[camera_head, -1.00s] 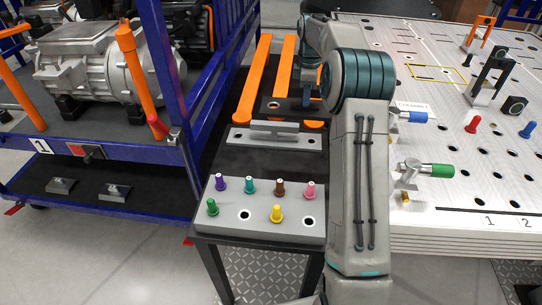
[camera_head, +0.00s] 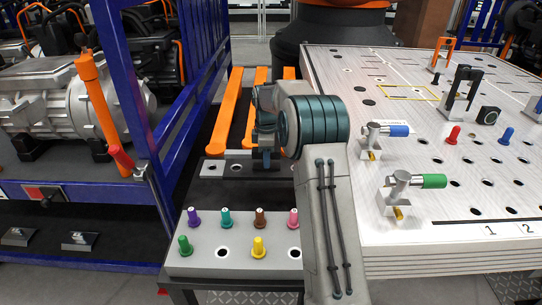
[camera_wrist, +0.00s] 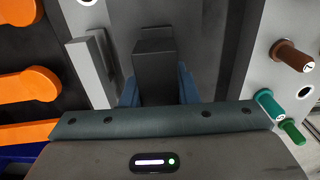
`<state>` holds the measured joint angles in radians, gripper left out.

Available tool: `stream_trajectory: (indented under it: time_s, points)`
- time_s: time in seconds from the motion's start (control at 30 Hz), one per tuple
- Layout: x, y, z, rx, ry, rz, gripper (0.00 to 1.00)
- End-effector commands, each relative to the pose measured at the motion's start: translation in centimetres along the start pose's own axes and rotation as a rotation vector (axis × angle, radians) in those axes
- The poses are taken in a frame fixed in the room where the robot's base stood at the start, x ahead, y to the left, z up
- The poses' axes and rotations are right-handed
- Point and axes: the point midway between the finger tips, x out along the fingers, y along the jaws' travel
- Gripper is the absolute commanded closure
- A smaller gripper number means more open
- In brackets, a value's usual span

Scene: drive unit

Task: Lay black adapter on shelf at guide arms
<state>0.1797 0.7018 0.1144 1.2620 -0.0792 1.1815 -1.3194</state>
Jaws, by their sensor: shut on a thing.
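My gripper (camera_wrist: 158,92) is shut on the upright grip of the black adapter (camera_wrist: 154,72), with a blue finger on each side. In the head view my gripper (camera_head: 266,158) is low over the dark shelf, near the front ends of the orange guide arms (camera_head: 228,115). The wrist and arm hide most of the adapter there. I cannot tell whether its underside touches the shelf (camera_wrist: 236,45). In the wrist view a grey plate with a raised bar (camera_wrist: 92,70) is left of the adapter, and the orange arm ends lie further left.
A grey block (camera_head: 235,262) with several coloured pins stands at the shelf's front. A blue cart with a motor (camera_head: 50,115) is at the left. The perforated work table (camera_head: 450,205), with clamps and pins, is close on the right.

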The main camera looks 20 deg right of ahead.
Motion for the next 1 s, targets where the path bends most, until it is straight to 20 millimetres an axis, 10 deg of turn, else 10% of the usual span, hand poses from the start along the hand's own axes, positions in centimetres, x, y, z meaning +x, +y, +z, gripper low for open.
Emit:
stream_trajectory:
  time_s: [0.4,1.0]
  points:
    - [3.8,-3.2,-5.8,0.000,0.000,0.003,1.00]
    - [8.2,-3.5,-6.3,0.001,0.000,0.005,1.00]
